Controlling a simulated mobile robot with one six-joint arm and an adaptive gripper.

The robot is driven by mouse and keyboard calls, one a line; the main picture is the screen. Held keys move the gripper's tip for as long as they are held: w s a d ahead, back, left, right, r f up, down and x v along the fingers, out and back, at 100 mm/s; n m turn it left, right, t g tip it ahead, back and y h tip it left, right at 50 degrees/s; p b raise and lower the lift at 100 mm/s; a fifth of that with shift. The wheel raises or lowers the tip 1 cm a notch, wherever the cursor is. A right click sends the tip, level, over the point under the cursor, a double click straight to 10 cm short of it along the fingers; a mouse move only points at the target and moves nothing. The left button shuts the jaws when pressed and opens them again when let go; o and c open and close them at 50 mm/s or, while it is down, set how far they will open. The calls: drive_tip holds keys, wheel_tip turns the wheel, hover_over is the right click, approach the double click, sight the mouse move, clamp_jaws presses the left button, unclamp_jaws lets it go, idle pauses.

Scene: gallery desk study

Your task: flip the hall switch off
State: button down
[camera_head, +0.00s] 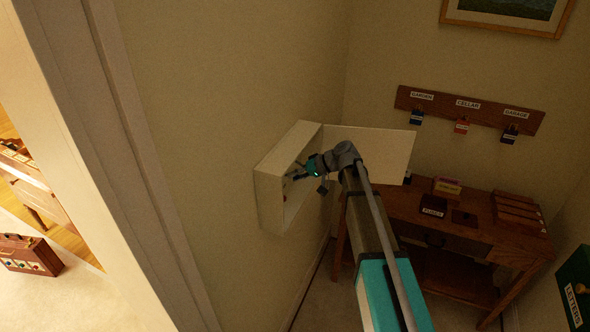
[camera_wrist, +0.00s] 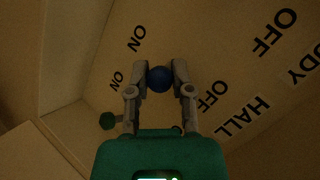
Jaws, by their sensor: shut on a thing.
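In the wrist view, my gripper (camera_wrist: 160,80) is shut on a round blue knob (camera_wrist: 160,78). Behind it is a pale panel (camera_wrist: 185,40) with ON and OFF marks, a HALL label (camera_wrist: 243,117) and a second label cut off at the right edge, ending in "UDY". The blue knob appears between the ON marks and the lower OFF mark. The lever behind it is hidden, so I cannot tell its tilt. In the head view, my gripper (camera_head: 299,171) reaches into the open white wall box (camera_head: 270,205); the switches there are too small to tell apart.
A dark green knob (camera_wrist: 107,120) is left of my gripper in the wrist view. In the head view, the box's open door (camera_head: 375,145) extends right behind my arm. A wooden desk (camera_head: 465,235) stands at right, below a labelled rack (camera_head: 468,110) with padlocks.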

drive_tip(key=shift+a+r+g+h+p, duration=0.1)
drive_tip(key=shift+r+g+h+p, duration=0.4)
drive_tip(key=shift+h+p, duration=0.85)
drive_tip(key=shift+r+p, duration=0.1)
drive_tip(key=shift+p, duration=0.5)
drive_tip(key=shift+h, duration=0.35)
drive_tip(key=shift+c, duration=2.4)
unclamp_jaws()
drive_tip(key=shift+w+a, duration=0.1)
drive_tip(key=shift+p, duration=0.3)
